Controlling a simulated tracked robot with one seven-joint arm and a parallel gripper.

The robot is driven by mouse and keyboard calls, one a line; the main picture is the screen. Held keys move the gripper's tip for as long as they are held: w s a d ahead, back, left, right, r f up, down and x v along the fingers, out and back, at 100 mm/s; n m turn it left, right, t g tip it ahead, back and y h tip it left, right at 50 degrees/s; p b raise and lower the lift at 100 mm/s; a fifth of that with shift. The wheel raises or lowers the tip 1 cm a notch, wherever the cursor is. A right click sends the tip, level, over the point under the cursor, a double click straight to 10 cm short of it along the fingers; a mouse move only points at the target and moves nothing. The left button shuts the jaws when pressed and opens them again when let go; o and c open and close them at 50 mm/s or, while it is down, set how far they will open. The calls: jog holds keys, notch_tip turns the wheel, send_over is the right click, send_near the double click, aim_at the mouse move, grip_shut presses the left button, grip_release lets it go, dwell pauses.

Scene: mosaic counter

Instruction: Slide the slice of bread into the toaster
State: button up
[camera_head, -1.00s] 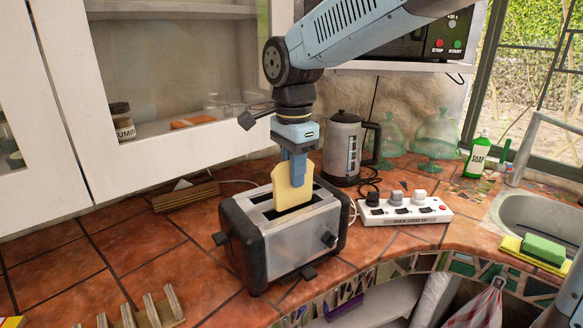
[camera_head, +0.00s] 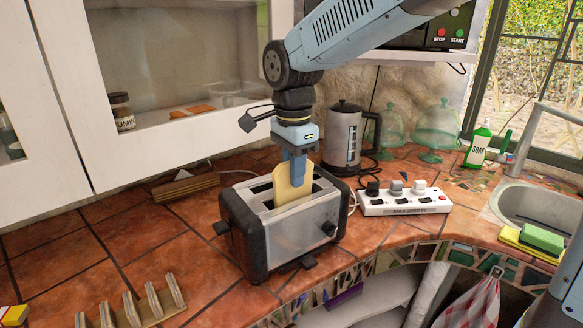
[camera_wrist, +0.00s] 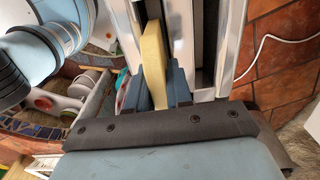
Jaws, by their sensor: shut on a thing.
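The pale yellow slice of bread (camera_head: 283,192) is upright in my gripper (camera_head: 298,172), with its lower edge in the front slot of the toaster (camera_head: 302,235). Most of the slice still shows above the slot. The toaster is silver with black ends and stands on the tiled counter. In the wrist view the bread (camera_wrist: 153,55) is between my two blue fingers (camera_wrist: 156,88), over the metal top of the toaster (camera_wrist: 210,50). The bottom of the slice is hidden in the slot.
A kettle (camera_head: 342,140) stands behind the toaster and a white power strip (camera_head: 405,203) lies to its right. A wooden rack (camera_head: 150,305) is at the front left. A cabinet (camera_head: 140,160) overhangs the back. Bare tiles lie left of the toaster.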

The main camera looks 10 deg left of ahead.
jog(key=shift+f, duration=0.3)
jog(key=o, duration=0.5)
dwell(0.8)
jog(key=o, duration=0.6)
jog(key=shift+c, duration=0.2)
notch_tip(320, 180, up, 14)
jog(key=shift+f, duration=0.15)
jog(key=shift+d, duration=0.1)
dwell(0.3)
